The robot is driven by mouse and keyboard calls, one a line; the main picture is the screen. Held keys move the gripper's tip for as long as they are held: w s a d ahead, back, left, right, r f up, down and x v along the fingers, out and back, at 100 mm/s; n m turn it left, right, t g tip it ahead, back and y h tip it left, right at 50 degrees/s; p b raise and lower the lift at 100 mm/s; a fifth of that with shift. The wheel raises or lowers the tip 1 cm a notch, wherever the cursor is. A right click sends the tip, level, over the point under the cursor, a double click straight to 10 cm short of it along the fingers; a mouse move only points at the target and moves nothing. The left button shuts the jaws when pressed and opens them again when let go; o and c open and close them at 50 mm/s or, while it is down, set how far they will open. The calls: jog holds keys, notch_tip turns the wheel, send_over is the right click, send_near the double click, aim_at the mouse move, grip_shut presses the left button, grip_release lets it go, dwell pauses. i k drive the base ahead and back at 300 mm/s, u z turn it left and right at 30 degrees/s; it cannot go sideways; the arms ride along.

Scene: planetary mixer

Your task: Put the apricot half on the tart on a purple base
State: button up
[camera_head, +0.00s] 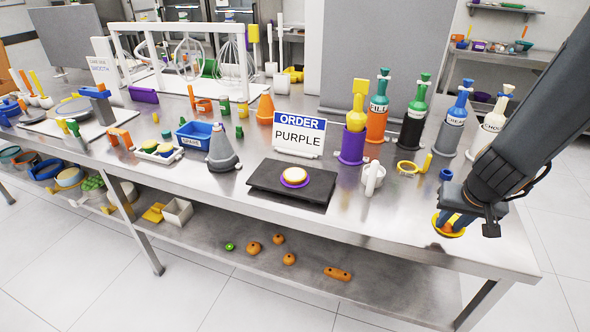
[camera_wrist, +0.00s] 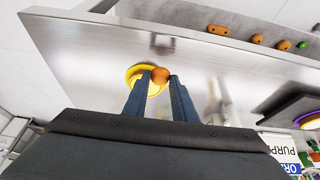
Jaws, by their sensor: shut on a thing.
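The tart (camera_head: 294,175) has a pale top and a purple base and lies on a dark slab (camera_head: 262,181) in front of the order card. My gripper (camera_head: 453,218) is at the front right of the table, well to the right of the tart. In the wrist view my gripper (camera_wrist: 161,84) is shut on the orange apricot half (camera_wrist: 161,74) at its fingertips. A yellow dish (camera_wrist: 134,73) is around and under the fingertips; it also shows in the head view (camera_head: 440,226). I cannot tell whether the apricot half is clear of the dish.
The order card (camera_head: 299,138) reads PURPLE and stands behind the slab. A white jug (camera_head: 372,180) stands between the slab and my gripper. Several bottles (camera_head: 414,122) stand behind. The front table strip is clear.

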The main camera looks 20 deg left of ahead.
aim_at(294, 175)
jog(key=u, duration=1.1)
